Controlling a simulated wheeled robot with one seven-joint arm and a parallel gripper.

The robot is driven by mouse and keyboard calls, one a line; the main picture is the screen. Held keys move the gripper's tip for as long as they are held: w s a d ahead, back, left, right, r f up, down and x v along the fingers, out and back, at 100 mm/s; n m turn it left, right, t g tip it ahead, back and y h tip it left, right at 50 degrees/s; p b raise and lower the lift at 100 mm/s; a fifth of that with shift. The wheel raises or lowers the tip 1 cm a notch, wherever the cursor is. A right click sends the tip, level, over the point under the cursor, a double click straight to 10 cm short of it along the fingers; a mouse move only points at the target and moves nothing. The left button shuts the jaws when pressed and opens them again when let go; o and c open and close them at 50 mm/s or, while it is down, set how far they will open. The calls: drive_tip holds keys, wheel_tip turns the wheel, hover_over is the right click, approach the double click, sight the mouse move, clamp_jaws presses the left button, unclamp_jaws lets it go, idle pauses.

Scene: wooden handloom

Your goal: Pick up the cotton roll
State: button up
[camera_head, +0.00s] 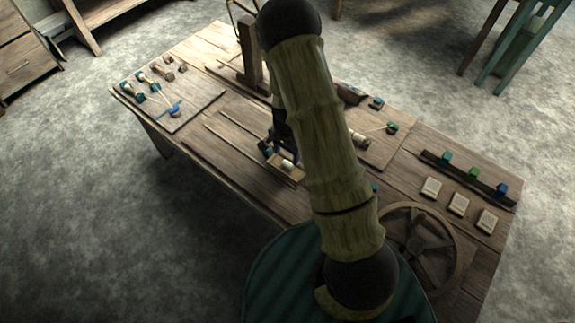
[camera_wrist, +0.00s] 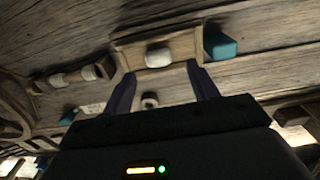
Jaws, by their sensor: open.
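A white roll, which looks like the cotton roll (camera_head: 287,165), lies in a small wooden tray (camera_head: 291,180) near the middle of the table. In the wrist view the cotton roll (camera_wrist: 158,58) shows just beyond my fingertips, and the tray (camera_wrist: 117,58) surrounds it. My gripper (camera_wrist: 162,70) is open, with its two dark fingers apart and nothing held. A smaller pale roll (camera_wrist: 149,100) shows between the fingers, lower in the picture. In the head view my arm hides most of the gripper.
A teal block (camera_wrist: 220,46) sits just right of the tray. A spool-like piece (camera_wrist: 75,76) lies to the left. On the table, a spoked wheel (camera_head: 425,245), pale blocks (camera_head: 458,204) and a board with small items (camera_head: 172,100) stand away from the tray. A wooden post (camera_head: 249,50) rises at the back.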

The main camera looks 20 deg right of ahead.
sight(287, 164)
drive_tip(key=shift+s+f, duration=0.1)
drive_tip(key=shift+f, duration=2.5)
drive_tip(key=shift+s+r, duration=0.1)
drive_tip(key=shift+s, duration=0.05)
drive_tip(key=c, duration=1.1)
